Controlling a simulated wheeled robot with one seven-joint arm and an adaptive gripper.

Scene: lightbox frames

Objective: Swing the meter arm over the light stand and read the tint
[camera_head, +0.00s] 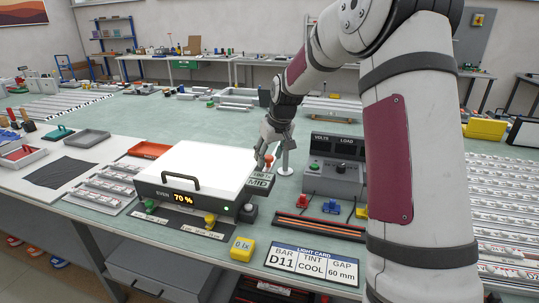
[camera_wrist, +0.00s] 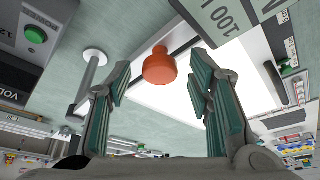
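A meter arm carries a dark head (camera_head: 260,181) with a panel that reads "100 %" and "MID", at the right edge of the lit light box (camera_head: 195,165). Its grey post (camera_head: 285,160) stands behind on the bench. An orange knob (camera_head: 269,159) sits by the head; it also shows in the wrist view (camera_wrist: 159,66). The meter panel (camera_wrist: 222,18) shows upside down there. My gripper (camera_head: 264,150) is open, its fingers (camera_wrist: 163,85) spread to both sides of the knob, with gaps visible. The box display reads "70 %".
A light card (camera_head: 313,264) reads BAR D11, TINT COOL, GAP 60 mm. A yellow block (camera_head: 242,248) marked 0.1X is at the front edge. A power box (camera_head: 335,165) with VOLTS and LOAD stands right of the post. Black and orange bars (camera_head: 318,226) lie before it.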

